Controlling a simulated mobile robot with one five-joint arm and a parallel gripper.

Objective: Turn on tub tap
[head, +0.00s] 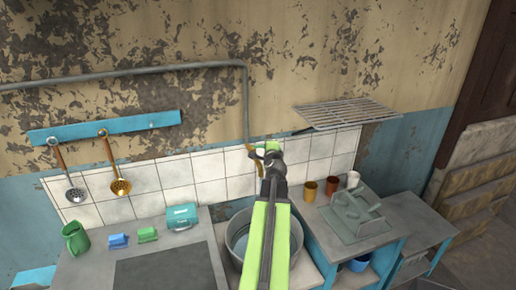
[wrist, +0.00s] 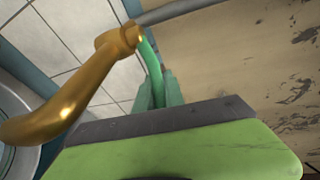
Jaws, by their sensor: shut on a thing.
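The tap has a curved golden spout (wrist: 62,100) and a green handle (wrist: 151,60). In the wrist view, the handle runs down between the fingers of my gripper (wrist: 158,92), which is shut on it. In the head view, my gripper (head: 265,156) is at the tap in front of the white tiles. My gripper and arm hide most of the tap there. The round grey metal tub (head: 234,236) stands below, partly hidden by my arm. Its rim shows at the left of the wrist view (wrist: 22,92). I cannot see whether water runs.
At right, cups (head: 310,191) and a dish rack (head: 352,214) stand on another counter. A wire shelf (head: 345,113) juts from the wall right of my gripper.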

